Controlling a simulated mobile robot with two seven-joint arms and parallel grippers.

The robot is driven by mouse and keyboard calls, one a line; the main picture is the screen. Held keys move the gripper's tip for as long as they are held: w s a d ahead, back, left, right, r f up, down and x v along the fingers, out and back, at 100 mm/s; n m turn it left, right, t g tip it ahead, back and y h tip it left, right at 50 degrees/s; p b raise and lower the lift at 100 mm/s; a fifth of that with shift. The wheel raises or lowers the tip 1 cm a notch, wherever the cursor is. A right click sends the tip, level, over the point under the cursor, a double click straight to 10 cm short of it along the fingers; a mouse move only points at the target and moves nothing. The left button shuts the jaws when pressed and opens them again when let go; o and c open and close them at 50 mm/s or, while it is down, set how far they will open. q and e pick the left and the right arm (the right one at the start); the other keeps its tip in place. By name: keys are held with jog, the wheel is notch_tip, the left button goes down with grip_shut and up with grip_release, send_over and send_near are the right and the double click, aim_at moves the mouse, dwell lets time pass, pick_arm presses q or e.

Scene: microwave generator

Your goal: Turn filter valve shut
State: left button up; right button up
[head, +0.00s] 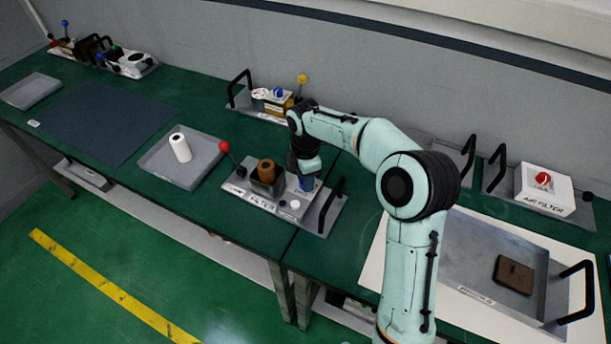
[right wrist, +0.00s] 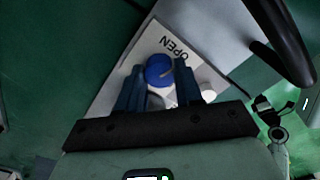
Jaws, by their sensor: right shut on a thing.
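The filter unit (head: 262,199) is a grey metal plate with a "FILTER" label, standing on the green table in the middle of the head view. It carries a brown cylinder (head: 266,171) in a black holder and a lever with a red ball (head: 224,146). My right gripper (head: 306,184) points down at the plate's right part. In the right wrist view its blue fingers (right wrist: 157,90) are closed on a round blue valve knob (right wrist: 159,68). My left gripper is not in view.
A black handle (head: 331,207) rises at the unit's right end, close to my gripper; it also shows in the right wrist view (right wrist: 283,38). A grey tray with a white roll (head: 181,148) stands left. A unit with a yellow-ball lever (head: 302,78) stands behind.

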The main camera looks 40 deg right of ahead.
jog(key=m, duration=0.3)
jog(key=shift+m, duration=0.4)
jog(key=m, duration=0.3)
jog(key=shift+m+p, duration=0.3)
jog(key=shift+p, duration=0.1)
jog(key=m, duration=0.3)
jog(key=shift+m, duration=0.3)
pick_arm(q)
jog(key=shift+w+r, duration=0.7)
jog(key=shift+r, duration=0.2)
pick_arm(e)
jog(key=shift+m, duration=1.9)
jog(key=o, duration=1)
jog(key=shift+o, duration=0.2)
jog(key=shift+r, duration=0.1)
